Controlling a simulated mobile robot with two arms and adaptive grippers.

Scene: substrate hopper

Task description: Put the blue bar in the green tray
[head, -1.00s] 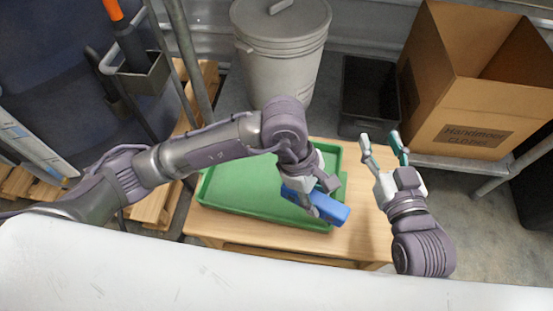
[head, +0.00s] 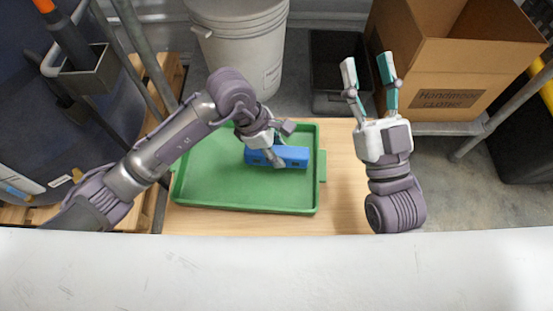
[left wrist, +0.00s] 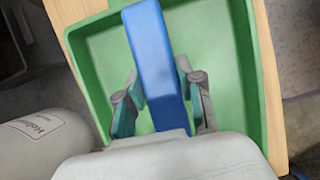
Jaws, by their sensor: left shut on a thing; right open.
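The green tray (head: 220,187) lies on a small wooden table. The blue bar (head: 292,156) is over the tray's right part in the head view. My left gripper (head: 277,150) is shut on the bar near its middle. In the left wrist view the bar (left wrist: 152,50) runs between the two fingers, with the tray floor (left wrist: 215,55) behind it. I cannot tell whether the bar touches the tray floor. My right gripper (head: 369,70) is open and empty, right of the tray.
The wooden table (head: 340,185) has bare room right of the tray. A grey bin (head: 243,50), a dark crate (head: 335,75) and a cardboard box (head: 445,65) stand behind. A pale surface (head: 280,270) fills the front.

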